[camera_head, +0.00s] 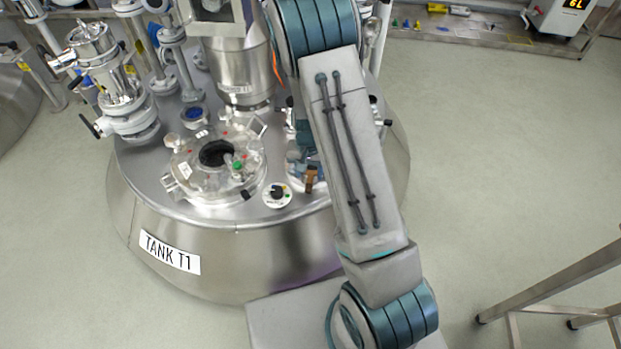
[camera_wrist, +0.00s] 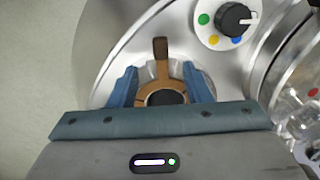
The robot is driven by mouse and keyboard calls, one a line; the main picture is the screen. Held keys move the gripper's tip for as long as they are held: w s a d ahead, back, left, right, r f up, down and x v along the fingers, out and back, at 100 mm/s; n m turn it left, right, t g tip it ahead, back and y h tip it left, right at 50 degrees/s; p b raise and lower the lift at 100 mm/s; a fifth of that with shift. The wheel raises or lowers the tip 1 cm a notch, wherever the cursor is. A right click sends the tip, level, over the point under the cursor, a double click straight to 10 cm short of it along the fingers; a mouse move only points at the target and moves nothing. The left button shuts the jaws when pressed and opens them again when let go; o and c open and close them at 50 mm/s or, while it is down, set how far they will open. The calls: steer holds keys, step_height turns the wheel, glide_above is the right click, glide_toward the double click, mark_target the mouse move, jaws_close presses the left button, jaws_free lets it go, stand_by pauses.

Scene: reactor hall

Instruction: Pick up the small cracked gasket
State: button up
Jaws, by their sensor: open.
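A brown ring with a straight tab (camera_wrist: 161,57), which looks like the gasket, lies between my fingers in the wrist view. Its middle is dark, and its near edge is hidden by my gripper. In the head view, the brown tab (camera_head: 310,180) shows beside my arm, and my blue gripper (camera_head: 299,155) is partly hidden behind the arm.
The steel tank T1 (camera_head: 215,250) carries a round clear-lidded hatch (camera_head: 215,163) and a white dial with a black knob (camera_head: 277,195) close by. Pipes and valves (camera_head: 120,90) rise at the left and back. A metal frame (camera_head: 560,285) stands at the right; open floor lies between.

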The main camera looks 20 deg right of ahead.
mark_target(309, 184)
steer(key=f, duration=0.2)
steer(key=f+b, duration=0.2)
steer(key=f, duration=0.1)
steer(key=shift+w+f, duration=0.25)
steer(key=shift+f, duration=0.05)
steer(key=shift+c, duration=0.4)
jaws_close()
